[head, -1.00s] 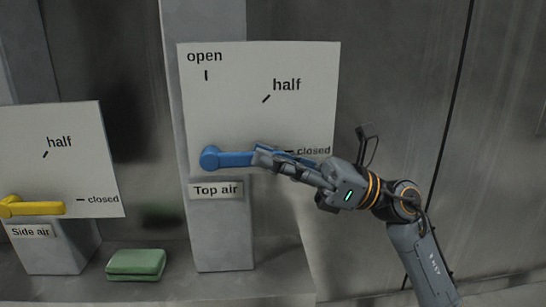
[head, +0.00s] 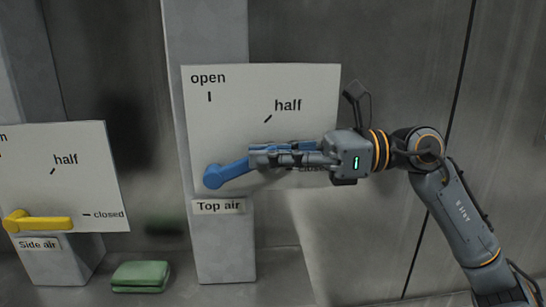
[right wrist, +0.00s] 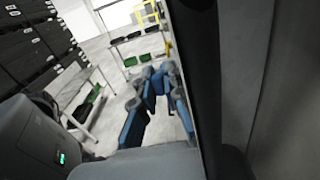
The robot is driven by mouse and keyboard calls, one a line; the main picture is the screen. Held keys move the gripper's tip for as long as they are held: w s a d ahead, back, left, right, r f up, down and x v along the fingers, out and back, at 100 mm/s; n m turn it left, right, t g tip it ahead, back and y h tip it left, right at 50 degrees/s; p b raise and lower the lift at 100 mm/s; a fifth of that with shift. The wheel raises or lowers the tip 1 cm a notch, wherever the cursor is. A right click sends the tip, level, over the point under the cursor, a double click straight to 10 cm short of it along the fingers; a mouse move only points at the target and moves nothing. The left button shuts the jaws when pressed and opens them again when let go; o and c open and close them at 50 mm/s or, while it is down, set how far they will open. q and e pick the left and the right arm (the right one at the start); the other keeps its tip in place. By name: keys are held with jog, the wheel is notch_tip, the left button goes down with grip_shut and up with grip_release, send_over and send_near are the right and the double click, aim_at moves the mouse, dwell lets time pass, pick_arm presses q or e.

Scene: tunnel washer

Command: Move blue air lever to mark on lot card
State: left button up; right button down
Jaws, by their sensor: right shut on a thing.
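The blue air lever (head: 226,174) is on the grey post labelled "Top air" (head: 221,206), in front of a white plate (head: 228,112) with marks for open, half and closed. Its pivot is at the lower left, and its arm tilts up to the right, between the closed and half marks. My right gripper (head: 258,156) is shut on the lever's outer part and hides its end and some of the closed mark. In the right wrist view, the fingers (right wrist: 155,95) show, but the grip itself is unclear. No lot card can be made out. My left gripper is out of view.
A yellow lever (head: 42,222) labelled "Side air" lies level at its closed mark on the left. A metal wall stands behind. The right wrist view shows dark stacked crates (right wrist: 35,45) and tables.

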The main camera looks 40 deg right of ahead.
jog(key=shift+w+a+r+g+h+p, duration=0.2)
jog(key=shift+r+g+h+p, duration=0.1)
jog(key=shift+r+h+p, duration=0.2)
jog(key=shift+w+a+r+g+h+p, duration=0.15)
jog(key=shift+r+g+h+p, duration=0.2)
jog(key=shift+h+p, duration=0.2)
jog(key=shift+s, duration=0.1)
jog(key=c, duration=1.7)
grip_release()
jog(key=v, duration=1.2)
jog(key=shift+f, duration=0.1)
